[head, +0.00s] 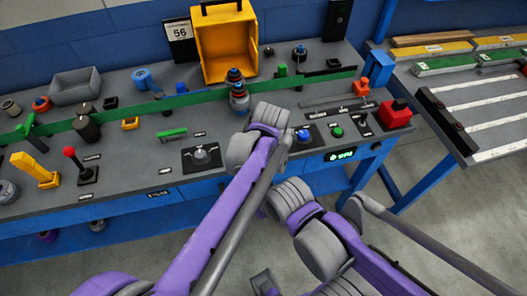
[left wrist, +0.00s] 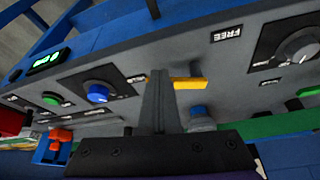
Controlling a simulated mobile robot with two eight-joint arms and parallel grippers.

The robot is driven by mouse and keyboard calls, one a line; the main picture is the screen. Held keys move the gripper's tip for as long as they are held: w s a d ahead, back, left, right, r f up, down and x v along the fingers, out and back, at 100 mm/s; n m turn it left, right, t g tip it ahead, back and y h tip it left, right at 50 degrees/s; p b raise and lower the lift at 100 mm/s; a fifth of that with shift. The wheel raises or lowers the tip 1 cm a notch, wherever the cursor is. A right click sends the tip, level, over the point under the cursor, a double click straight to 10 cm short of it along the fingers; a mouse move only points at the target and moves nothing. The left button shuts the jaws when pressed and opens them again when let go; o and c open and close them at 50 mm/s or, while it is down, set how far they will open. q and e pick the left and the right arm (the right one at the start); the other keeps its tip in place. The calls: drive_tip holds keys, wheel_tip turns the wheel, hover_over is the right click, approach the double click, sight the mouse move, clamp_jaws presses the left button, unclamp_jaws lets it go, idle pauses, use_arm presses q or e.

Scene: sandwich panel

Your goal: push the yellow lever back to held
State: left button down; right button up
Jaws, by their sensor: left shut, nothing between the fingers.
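In the left wrist view a yellow lever (left wrist: 190,83) lies across the panel just beside my left gripper (left wrist: 160,76), on its right. The gripper's fingers are shut with nothing between them. Their tips are at or very near the lever's end; I cannot tell whether they touch. A FREE label (left wrist: 226,33) is on the panel nearby. In the head view my left wrist (head: 258,145) hides this lever and the fingertips. Another, larger yellow lever (head: 35,170) stands far left on the panel. My right gripper is not clearly in view.
A selector knob (head: 201,155) is left of my left wrist and a blue dial (head: 303,134) is right of it. A green button (head: 337,131) and a red block (head: 395,114) lie further right. A stacked post (head: 238,92) stands behind the wrist.

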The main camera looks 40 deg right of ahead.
use_arm(q)
drive_tip(key=shift+w+d+n, duration=0.1)
drive_tip(key=shift+d+n, duration=0.1)
drive_tip(key=shift+n, duration=0.1)
drive_tip(key=shift+w, duration=0.1)
drive_tip(key=shift+w+a, duration=0.6)
drive_tip(key=shift+w, duration=0.1)
drive_tip(key=shift+s+f, duration=0.1)
